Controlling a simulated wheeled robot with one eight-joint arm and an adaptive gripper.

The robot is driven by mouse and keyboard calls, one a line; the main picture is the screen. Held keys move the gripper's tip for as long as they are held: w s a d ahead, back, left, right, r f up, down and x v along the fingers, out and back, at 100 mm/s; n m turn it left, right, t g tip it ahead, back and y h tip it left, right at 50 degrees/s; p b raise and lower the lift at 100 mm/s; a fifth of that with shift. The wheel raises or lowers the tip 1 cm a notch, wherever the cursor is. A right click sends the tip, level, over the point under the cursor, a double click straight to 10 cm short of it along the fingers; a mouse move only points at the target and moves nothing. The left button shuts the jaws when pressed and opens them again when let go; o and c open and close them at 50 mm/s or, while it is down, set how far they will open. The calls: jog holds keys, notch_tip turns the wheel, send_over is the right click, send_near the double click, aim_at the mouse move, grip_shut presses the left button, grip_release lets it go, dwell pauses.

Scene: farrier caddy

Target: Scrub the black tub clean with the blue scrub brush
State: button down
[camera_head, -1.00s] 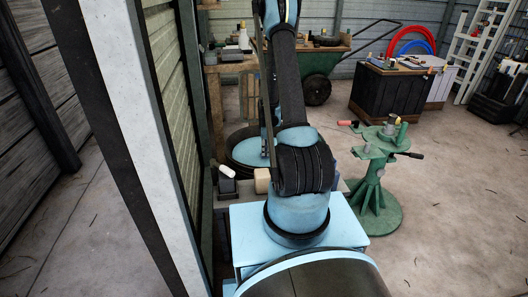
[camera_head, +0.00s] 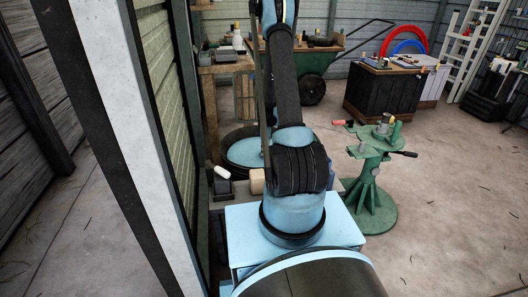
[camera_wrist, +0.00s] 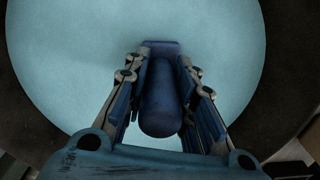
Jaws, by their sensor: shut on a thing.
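The black tub (camera_head: 231,166) stands on the floor behind my arm in the head view, with a pale blue surface inside it. My arm hides its right part. In the wrist view the tub's dark rim (camera_wrist: 284,60) curves around that pale blue area. My gripper (camera_wrist: 162,65) is over the inside of the tub, shut on the dark blue scrub brush (camera_wrist: 161,105). The brush's rounded handle end points toward the wrist camera. Its far end lies over the pale surface; whether it touches is unclear. The bristles are hidden.
A low bench (camera_head: 217,203) with a white-topped dark item (camera_head: 222,182) and a tan block (camera_head: 257,181) is close in front of the tub. A green stand (camera_head: 371,180) is to the right. A post (camera_head: 137,130) and wall are close on the left. Open floor lies right.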

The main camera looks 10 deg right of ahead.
jog(key=shift+a, duration=0.15)
jog(key=shift+a+f, duration=0.1)
jog(key=shift+a, duration=0.7)
jog(key=shift+r, duration=0.75)
jog(key=shift+r, duration=2.45)
